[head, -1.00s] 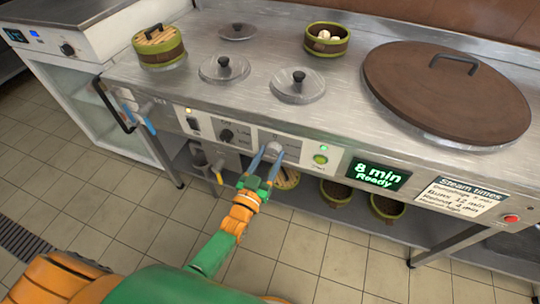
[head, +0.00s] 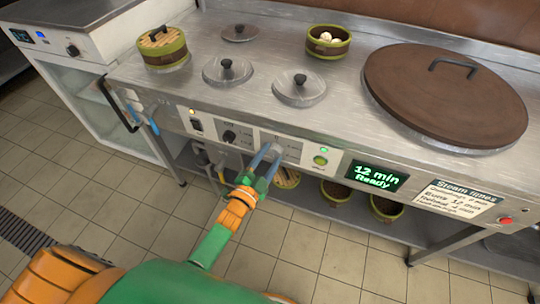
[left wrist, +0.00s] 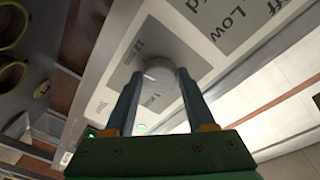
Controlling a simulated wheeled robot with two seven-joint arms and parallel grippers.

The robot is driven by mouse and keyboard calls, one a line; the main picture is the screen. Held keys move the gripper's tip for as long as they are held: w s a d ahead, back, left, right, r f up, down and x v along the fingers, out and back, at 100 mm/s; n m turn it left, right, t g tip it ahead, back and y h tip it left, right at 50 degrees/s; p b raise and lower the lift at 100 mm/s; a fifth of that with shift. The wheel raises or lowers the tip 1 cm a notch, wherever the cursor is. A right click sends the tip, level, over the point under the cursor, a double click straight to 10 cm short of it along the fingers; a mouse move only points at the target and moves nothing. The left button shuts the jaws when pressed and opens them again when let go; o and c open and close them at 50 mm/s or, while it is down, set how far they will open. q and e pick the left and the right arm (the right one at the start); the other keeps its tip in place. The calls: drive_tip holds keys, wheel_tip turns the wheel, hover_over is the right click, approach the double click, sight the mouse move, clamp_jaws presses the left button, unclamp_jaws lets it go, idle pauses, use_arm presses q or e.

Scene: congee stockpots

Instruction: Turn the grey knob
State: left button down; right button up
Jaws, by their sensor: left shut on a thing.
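The grey knob (head: 276,147) is on the front control panel of the steel counter. In the left wrist view the round grey knob (left wrist: 160,78) sits between the two blue fingers. My left gripper (head: 269,155) reaches it from the front and is shut on it; the gripper (left wrist: 158,80) also shows in the wrist view, with a finger on either side of the knob. The display (head: 376,175) to the right reads "12 min Ready". Part of the knob is hidden by the fingers. My right gripper is not in view.
A black knob (head: 229,136) is left of the grey one, and a green button (head: 320,161) is right of it. A steam times card (head: 458,200) is beyond the display. Lids, steamers and a big brown lid (head: 444,100) are on the counter.

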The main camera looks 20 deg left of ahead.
use_arm(q)
drive_tip(key=shift+m, duration=0.9)
drive_tip(key=shift+c, duration=1.2)
unclamp_jaws()
drive_tip(key=s+a+p, duration=0.1)
drive_tip(key=s, duration=0.6)
drive_tip(key=shift+a, duration=0.1)
